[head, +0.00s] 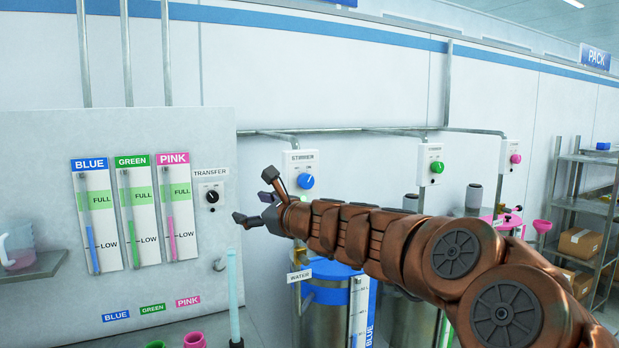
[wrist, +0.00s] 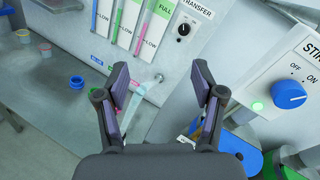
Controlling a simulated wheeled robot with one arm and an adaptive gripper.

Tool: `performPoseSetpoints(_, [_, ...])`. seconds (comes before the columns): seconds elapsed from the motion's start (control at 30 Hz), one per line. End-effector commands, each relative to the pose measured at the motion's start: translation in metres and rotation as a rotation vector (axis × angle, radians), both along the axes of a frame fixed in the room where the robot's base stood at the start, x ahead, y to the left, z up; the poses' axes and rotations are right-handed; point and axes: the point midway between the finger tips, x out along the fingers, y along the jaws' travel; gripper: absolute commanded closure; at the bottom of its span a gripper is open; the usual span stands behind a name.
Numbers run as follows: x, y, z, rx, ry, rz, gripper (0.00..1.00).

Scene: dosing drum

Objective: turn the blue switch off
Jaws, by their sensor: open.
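The blue switch (head: 306,181) is a round knob on a white box labelled STIRRER, mounted on the wall. In the wrist view the blue knob (wrist: 289,95) is at the right edge, with OFF and ON printed above it. Its light mark seems to point towards the ON side. A small green light (wrist: 257,106) glows beside the box. My gripper (head: 255,197) is open and empty, left of the knob in the head view and apart from it. In the wrist view my open gripper (wrist: 160,82) faces the wall panel, with the knob off to its right.
A TRANSFER dial (head: 212,197) is on the grey panel (head: 40,140) at the left. Green (head: 437,167) and pink (head: 515,159) knobs are further right. A blue-banded drum (head: 327,296) stands below my arm. A shelf rack (head: 580,205) stands at the far right.

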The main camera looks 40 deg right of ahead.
Motion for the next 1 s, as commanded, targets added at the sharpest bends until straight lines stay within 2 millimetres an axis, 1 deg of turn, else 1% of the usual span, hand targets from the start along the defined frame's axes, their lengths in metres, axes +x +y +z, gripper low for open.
performPoseSetpoints(0.03, [-0.007, -0.041, 0.011, 0.101, -0.027, -0.089, 0.32])
performPoseSetpoints(0.1, [-0.019, -0.085, 0.017, 0.229, -0.065, -0.19, 0.32])
performPoseSetpoints(0.2, [-0.036, -0.131, 0.022, 0.361, -0.109, -0.292, 0.32])
performPoseSetpoints(0.3, [-0.047, -0.157, 0.022, 0.438, -0.137, -0.35, 0.32])
performPoseSetpoints(0.37, [-0.05, -0.165, 0.022, 0.461, -0.145, -0.365, 0.32])
performPoseSetpoints(0.47, [-0.046, -0.17, 0.021, 0.472, -0.147, -0.372, 0.32])
performPoseSetpoints(0.67, [-0.023, -0.174, 0.02, 0.471, -0.143, -0.368, 0.32])
performPoseSetpoints(0.8, [-0.006, -0.181, 0.021, 0.467, -0.144, -0.369, 0.32])
performPoseSetpoints(1.0, [0.012, -0.187, 0.021, 0.467, -0.143, -0.369, 0.32])
